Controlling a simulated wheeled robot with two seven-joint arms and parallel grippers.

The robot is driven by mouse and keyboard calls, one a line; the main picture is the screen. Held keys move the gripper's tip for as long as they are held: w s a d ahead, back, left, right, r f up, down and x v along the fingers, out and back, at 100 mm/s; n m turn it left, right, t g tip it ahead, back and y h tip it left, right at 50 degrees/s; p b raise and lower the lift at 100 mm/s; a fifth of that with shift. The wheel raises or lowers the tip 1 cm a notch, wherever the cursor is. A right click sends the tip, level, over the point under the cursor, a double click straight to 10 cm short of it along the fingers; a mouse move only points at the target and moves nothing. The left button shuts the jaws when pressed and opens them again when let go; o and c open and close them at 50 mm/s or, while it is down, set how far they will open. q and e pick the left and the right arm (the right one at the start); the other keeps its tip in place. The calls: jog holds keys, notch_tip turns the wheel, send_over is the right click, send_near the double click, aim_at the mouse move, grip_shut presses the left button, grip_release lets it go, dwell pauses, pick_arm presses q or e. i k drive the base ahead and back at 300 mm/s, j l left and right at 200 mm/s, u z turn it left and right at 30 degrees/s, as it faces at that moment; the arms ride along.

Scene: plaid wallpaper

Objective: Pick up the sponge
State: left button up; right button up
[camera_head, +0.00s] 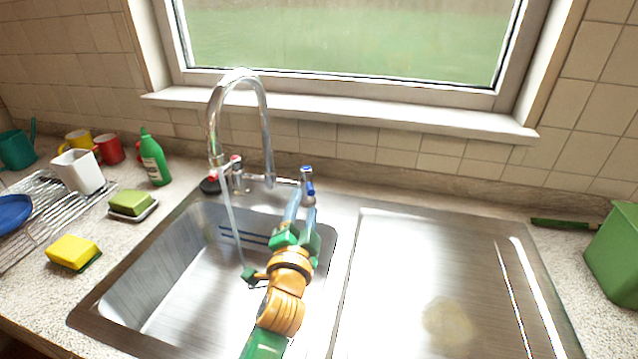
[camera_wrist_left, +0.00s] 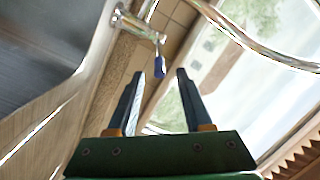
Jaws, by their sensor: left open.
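A yellow sponge (camera_head: 73,252) with a green underside lies on the speckled counter left of the sink. A green block (camera_head: 130,202), perhaps soap or another sponge, rests on a small dish (camera_head: 145,212) behind it. My left gripper (camera_head: 303,196) is over the back right part of the sink basin, near the blue-marked tap, well to the right of the yellow sponge. Its two fingers are apart and empty, as the wrist view (camera_wrist_left: 158,78) also shows. No sponge shows in the wrist view. My right gripper is out of view.
A green bottle (camera_head: 154,160), a wire rack (camera_head: 35,215) and mugs (camera_head: 109,148) are at the left.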

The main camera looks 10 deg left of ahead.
aim_at(74, 253)
jog(key=k+l, duration=0.1)
jog(key=k, duration=0.65)
jog(key=k+l, duration=0.15)
jog(key=k, duration=0.6)
